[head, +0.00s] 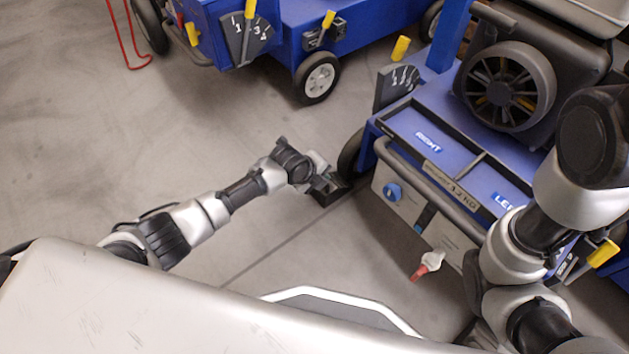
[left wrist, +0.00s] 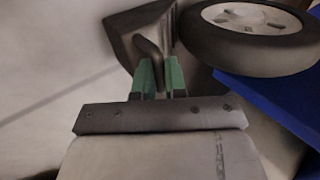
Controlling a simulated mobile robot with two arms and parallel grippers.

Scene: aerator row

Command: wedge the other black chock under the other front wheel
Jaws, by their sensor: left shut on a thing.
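A black chock (head: 327,192) lies on the floor right by a front wheel (head: 350,156) of the blue machine. The left wrist view shows the chock (left wrist: 128,30) with its dark handle loop (left wrist: 150,62) between the green fingers of my left gripper (left wrist: 162,78). The gripper is shut on that handle. The wheel (left wrist: 255,35) is just right of the chock in that view; whether they touch I cannot tell. In the head view my left gripper (head: 322,180) reaches the chock from the left. My right arm stands at the right; its gripper is not visible.
The grey floor left is clear.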

